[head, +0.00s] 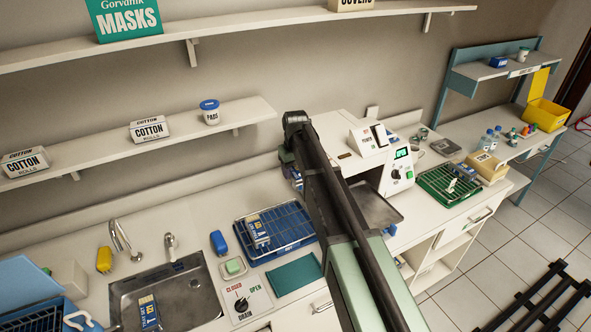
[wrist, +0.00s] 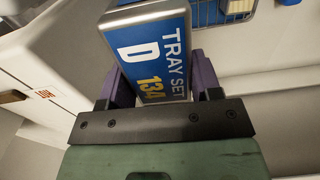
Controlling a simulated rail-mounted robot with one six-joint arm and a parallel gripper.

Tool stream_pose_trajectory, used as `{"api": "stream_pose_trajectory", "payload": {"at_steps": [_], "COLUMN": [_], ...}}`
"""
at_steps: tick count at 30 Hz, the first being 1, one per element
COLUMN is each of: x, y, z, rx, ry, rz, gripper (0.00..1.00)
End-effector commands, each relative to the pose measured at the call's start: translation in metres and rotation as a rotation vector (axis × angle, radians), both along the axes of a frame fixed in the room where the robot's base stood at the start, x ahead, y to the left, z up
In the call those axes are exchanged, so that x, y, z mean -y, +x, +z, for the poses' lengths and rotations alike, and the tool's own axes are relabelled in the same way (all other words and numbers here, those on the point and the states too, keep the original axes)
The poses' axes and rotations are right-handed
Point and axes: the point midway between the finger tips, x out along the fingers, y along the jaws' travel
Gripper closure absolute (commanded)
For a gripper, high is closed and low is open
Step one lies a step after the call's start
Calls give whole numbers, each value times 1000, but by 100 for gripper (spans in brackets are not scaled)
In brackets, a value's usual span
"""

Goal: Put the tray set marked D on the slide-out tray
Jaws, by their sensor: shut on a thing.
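The tray set marked D (wrist: 150,55), a flat blue-and-white pack reading "TRAY SET D 134", fills the upper middle of the wrist view. My gripper (wrist: 163,85) is shut on it, with a purple finger on each side. In the head view my arm hides most of the gripper; a small blue piece of the pack (head: 296,178) shows left of the arm. A grey flat tray (head: 378,208) sticks out from the front of the white machine (head: 362,145), right of my arm and partly hidden by it. Its surface looks bare where visible.
A blue wire basket (head: 290,240) holds another tray set (head: 258,232); a further one (head: 148,312) lies in the sink (head: 185,290). A green rack (head: 435,190) stands right of the machine. A teal mat (head: 296,274) lies in front. Shelves (head: 110,150) run along the wall.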

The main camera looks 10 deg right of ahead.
Motion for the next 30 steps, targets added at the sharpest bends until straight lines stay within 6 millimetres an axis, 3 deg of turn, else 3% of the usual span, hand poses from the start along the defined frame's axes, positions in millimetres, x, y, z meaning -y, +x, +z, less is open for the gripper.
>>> {"api": "stream_pose_trajectory", "payload": {"at_steps": [10, 19, 30], "x": [0, 0, 0], "y": [0, 0, -6], "z": [4, 55, 52], "rx": [0, 0, 0], "ry": [0, 0, 0], "rz": [0, 0, 12], "gripper": [73, 73, 73]}}
